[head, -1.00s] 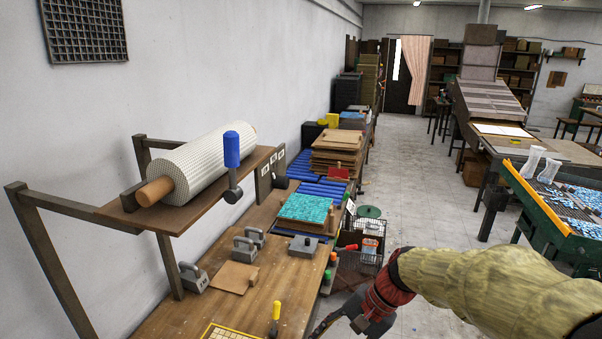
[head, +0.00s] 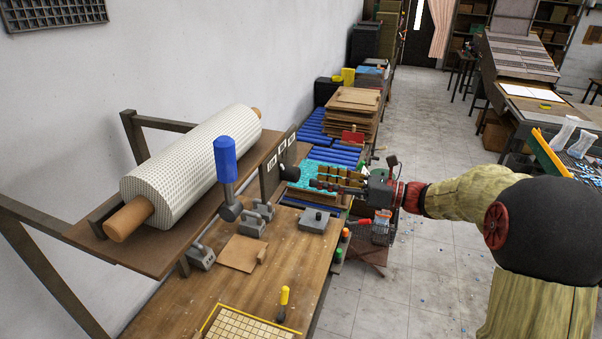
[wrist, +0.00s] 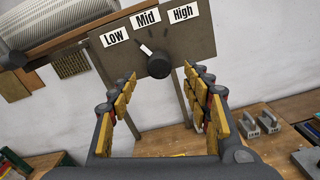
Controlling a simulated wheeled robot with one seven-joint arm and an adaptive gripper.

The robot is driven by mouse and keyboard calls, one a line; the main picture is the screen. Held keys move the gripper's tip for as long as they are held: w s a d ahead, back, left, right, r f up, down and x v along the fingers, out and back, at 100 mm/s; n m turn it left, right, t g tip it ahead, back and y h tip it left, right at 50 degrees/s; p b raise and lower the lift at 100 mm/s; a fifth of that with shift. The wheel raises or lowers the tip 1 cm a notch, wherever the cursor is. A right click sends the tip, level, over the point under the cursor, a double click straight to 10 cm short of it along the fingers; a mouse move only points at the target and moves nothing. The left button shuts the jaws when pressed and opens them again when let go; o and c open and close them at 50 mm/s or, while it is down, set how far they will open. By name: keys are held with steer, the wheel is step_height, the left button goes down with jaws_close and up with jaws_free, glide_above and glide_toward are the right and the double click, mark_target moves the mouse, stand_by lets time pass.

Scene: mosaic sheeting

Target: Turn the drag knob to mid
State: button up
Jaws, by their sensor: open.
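The drag knob (wrist: 159,66) is a round black dial on a grey-brown panel (wrist: 102,62) labelled Low, Mid and High in the wrist view. Its white-tipped pointer slants up and left, between the Low and Mid labels. In the head view the knob (head: 290,173) juts from the panel (head: 270,178) at the shelf's end. My gripper (wrist: 160,80) is open and empty, its yellow-padded fingers apart on either side of the knob in the picture. It also shows in the head view (head: 316,178), just right of the knob. I cannot tell whether the fingers touch it.
A mesh roll (head: 192,157) lies on the shelf behind the panel. A blue-handled lever (head: 227,160) stands at the shelf's front. Below, the wooden bench (head: 190,305) holds grey weights (head: 252,222) and a yellow-handled tool (head: 284,297). Open floor (head: 400,300) lies right of the bench.

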mark_target(299, 175)
steer(key=p+x, duration=0.1)
steer(key=x, duration=0.5)
steer(key=shift+a, duration=0.35)
steer(key=shift+c, duration=0.8)
steer(key=c, duration=1)
